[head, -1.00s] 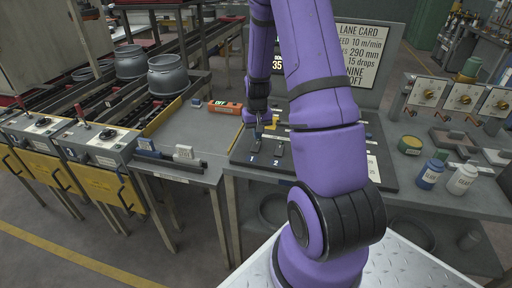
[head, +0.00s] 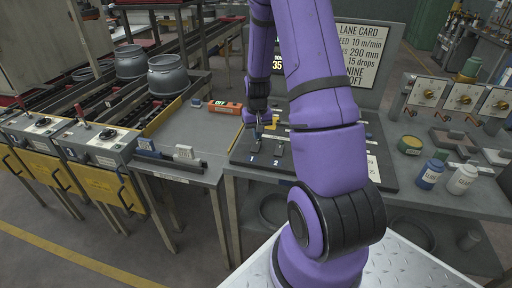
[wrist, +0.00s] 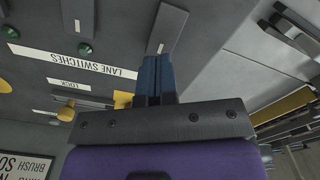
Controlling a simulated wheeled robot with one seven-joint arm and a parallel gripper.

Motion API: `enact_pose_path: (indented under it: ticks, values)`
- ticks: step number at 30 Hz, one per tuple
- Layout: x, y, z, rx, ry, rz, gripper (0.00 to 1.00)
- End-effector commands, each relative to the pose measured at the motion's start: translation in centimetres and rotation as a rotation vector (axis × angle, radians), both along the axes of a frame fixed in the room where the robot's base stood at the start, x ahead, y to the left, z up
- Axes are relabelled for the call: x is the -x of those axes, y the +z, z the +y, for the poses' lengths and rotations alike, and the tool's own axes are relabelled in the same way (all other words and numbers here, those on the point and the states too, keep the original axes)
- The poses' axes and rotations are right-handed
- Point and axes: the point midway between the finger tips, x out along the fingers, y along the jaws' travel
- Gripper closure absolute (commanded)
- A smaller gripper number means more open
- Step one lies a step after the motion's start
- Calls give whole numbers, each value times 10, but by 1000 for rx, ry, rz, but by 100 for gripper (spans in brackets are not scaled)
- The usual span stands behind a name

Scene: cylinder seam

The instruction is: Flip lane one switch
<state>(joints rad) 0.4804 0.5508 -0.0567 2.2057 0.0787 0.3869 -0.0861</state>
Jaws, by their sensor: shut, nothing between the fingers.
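The lane one switch (head: 254,149) is a dark lever plate on the dark panel (head: 232,158), above a blue "1" mark. In the wrist view, a dark lever with a white line (wrist: 167,28), likely the same switch, lies just beyond my fingertips. My gripper (head: 259,132) is over the panel at that switch. In the wrist view my gripper (wrist: 155,62) has its blue fingers together and empty, close to the lever's near end; I cannot tell whether they touch. The lane two switch (head: 280,149) sits to the right; its lever (wrist: 80,15) shows upper left in the wrist view.
A "LANE SWITCHES" label (wrist: 72,60) and a "LOCK" label (wrist: 68,84) are on the panel. A yellow part (head: 274,121) stands behind the switches. An orange box marked OFF (head: 226,107) is behind left. Small jars (head: 430,174) stand on the right bench.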

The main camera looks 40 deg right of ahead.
Motion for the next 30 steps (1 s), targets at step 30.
enact_pose_path:
  ticks: [30]
  values:
    - [0,-11,0,0,0,0,100]
